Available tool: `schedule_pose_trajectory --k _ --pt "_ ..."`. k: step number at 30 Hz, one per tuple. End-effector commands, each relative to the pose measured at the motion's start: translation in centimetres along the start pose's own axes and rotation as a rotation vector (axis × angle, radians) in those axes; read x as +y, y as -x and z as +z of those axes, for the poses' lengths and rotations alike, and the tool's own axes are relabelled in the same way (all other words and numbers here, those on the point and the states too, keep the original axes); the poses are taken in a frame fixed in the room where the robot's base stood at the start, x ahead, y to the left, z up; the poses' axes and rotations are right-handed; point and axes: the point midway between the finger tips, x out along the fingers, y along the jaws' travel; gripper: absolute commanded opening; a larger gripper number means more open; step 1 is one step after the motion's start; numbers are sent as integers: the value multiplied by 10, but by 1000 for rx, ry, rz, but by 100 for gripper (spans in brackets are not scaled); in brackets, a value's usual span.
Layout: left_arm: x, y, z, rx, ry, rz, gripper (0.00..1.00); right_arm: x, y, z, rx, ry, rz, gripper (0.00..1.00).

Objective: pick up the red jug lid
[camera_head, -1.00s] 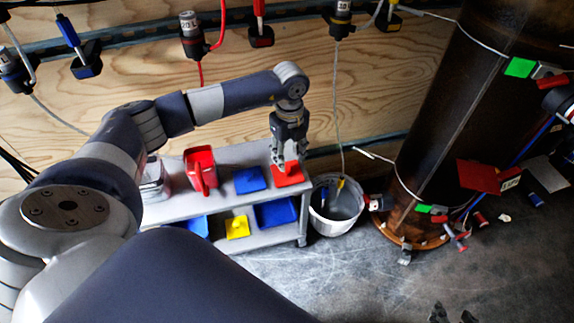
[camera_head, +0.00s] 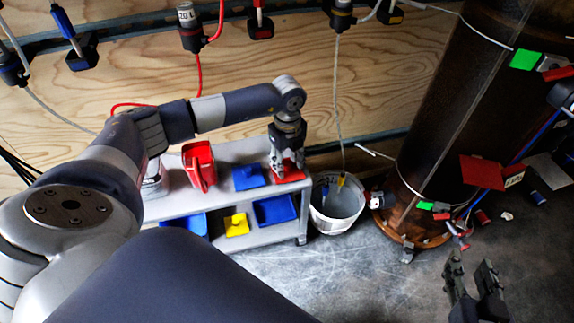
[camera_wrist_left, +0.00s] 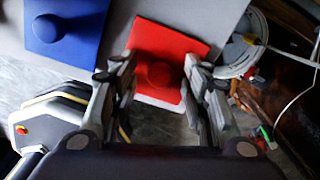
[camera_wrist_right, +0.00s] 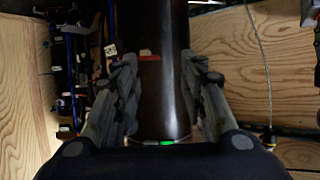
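The red jug lid (camera_head: 291,174) lies at the right end of the grey shelf's top. In the left wrist view the red lid (camera_wrist_left: 168,62) is a square plate with a round knob in its middle. My left gripper (camera_head: 285,170) is right above it, pointing down. In the left wrist view its open fingers (camera_wrist_left: 160,85) stand on either side of the lid's knob, with no clear contact. My right gripper (camera_head: 474,270) is at the lower right of the head view. Its fingers (camera_wrist_right: 166,75) are apart with nothing between them.
A blue lid (camera_head: 248,177) and a red jug (camera_head: 199,166) stand left of the red lid on the grey shelf (camera_head: 225,205). A yellow lid (camera_head: 236,225) and blue pieces are on the lower shelf. A white bucket (camera_head: 322,219) stands right of the shelf, near a dark cylinder (camera_head: 440,130).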

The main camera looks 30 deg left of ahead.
Motion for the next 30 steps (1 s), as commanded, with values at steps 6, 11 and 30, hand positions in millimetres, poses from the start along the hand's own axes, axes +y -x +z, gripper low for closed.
schedule_pose_trajectory --k 6,11,30 --pt "0 0 0 0 0 0 2 0 0 0 -1 0 0 39" --pt "0 0 0 0 0 0 2 0 0 0 -1 0 0 39" --pt "-1 49 0 0 -1 -3 2 9 23 61 -309 -3 19 39"
